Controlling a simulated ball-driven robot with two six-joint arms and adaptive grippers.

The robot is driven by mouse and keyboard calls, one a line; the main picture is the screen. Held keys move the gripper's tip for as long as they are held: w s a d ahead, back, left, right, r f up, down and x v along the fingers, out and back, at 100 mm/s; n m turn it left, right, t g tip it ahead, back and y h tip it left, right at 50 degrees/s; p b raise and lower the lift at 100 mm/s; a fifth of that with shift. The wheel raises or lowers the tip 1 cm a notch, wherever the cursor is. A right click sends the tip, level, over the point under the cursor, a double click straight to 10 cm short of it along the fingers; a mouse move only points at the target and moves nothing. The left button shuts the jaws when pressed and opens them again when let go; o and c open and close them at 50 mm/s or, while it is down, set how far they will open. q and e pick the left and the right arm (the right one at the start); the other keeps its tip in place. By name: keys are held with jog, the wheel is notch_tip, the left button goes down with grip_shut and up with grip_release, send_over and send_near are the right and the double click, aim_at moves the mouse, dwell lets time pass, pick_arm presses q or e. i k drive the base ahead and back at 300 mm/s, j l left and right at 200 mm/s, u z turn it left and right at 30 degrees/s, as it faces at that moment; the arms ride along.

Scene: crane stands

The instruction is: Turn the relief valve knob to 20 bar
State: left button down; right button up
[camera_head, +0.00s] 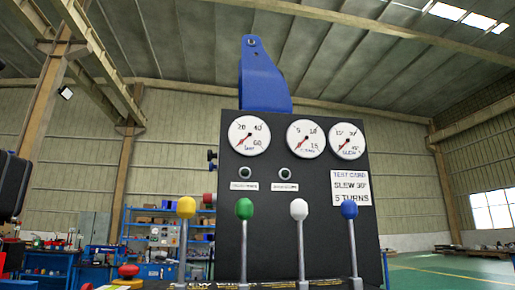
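A black test panel (235,215) stands in front of me. On its left edge are a red round knob (208,197) and small dark blue fittings (211,160); I cannot tell for sure which part is the relief valve knob. A red mushroom-shaped knob (128,270) stands low at the left. The left gauge (249,136), marked 20, 40 and 60, has its red needle pointing to the lower left, near the low end. Neither gripper's fingers show. A dark part at the left edge may be my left arm.
Levers with yellow (186,207), green (244,209), white (299,209) and blue (349,210) balls stand in front. A blue bracket (262,82) rises behind. Blue shelves (140,225) stand farther back.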

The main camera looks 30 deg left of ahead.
aim_at(211, 156)
jog(key=j+u, duration=0.85)
jog(key=i+j, duration=0.05)
jog(key=j, duration=0.05)
